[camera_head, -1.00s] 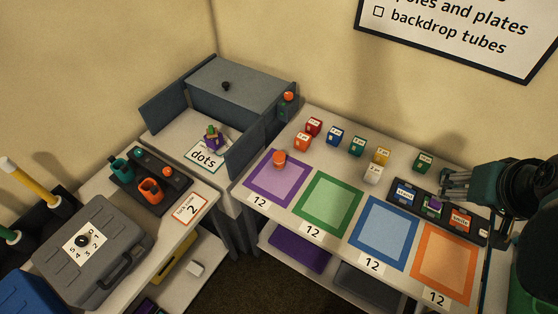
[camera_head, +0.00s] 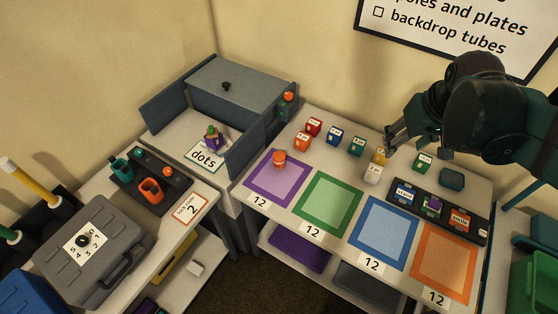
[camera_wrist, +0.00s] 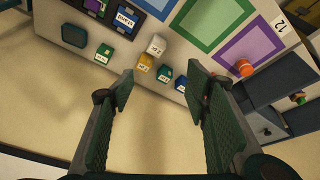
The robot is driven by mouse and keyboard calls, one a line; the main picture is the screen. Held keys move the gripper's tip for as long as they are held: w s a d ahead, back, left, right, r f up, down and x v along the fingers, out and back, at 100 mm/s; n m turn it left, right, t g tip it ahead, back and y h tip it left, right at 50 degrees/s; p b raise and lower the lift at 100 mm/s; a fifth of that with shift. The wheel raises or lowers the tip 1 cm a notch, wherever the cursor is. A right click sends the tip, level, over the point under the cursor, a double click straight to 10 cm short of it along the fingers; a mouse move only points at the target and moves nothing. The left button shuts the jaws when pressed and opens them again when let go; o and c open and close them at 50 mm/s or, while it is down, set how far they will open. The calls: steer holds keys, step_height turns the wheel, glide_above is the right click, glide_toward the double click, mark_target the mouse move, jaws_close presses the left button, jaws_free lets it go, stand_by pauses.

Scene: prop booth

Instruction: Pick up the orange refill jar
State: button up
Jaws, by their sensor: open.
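The orange jar (camera_head: 279,159) stands on the purple mat (camera_head: 264,192) at the left end of the right-hand table. It also shows in the wrist view (camera_wrist: 245,68), right of my fingers. My gripper (camera_head: 391,140) is open and empty, above the back of the table near the yellow and white cubes, well to the right of the jar. In the wrist view, my two ribbed fingers (camera_wrist: 160,88) are spread wide with no object held between them.
Several small cubes, including an orange cube (camera_head: 302,142) and a white cube (camera_head: 373,174), stand behind the mats. A dark tray (camera_head: 478,238) holds labelled cartridges at right.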

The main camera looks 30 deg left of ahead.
steer(key=w+a+f+n+g, duration=0.1)
steer(key=w+a+f+n, duration=0.2)
steer(key=a, duration=0.8)
steer(key=n+g+h, duration=0.1)
steer(key=n+g, duration=0.2)
steer(key=n, duration=0.2)
glide_above(279, 155)
steer(key=f, duration=1.9)
steer(key=shift+w+d+f, duration=0.2)
steer(key=shift+f, duration=0.2)
steer(key=shift+s+a+f, duration=0.2)
steer(key=shift+a+f, duration=0.1)
steer(key=shift+f, duration=1.25)
steer(key=shift+d+f, duration=0.1)
steer(key=shift+f, duration=2.5)
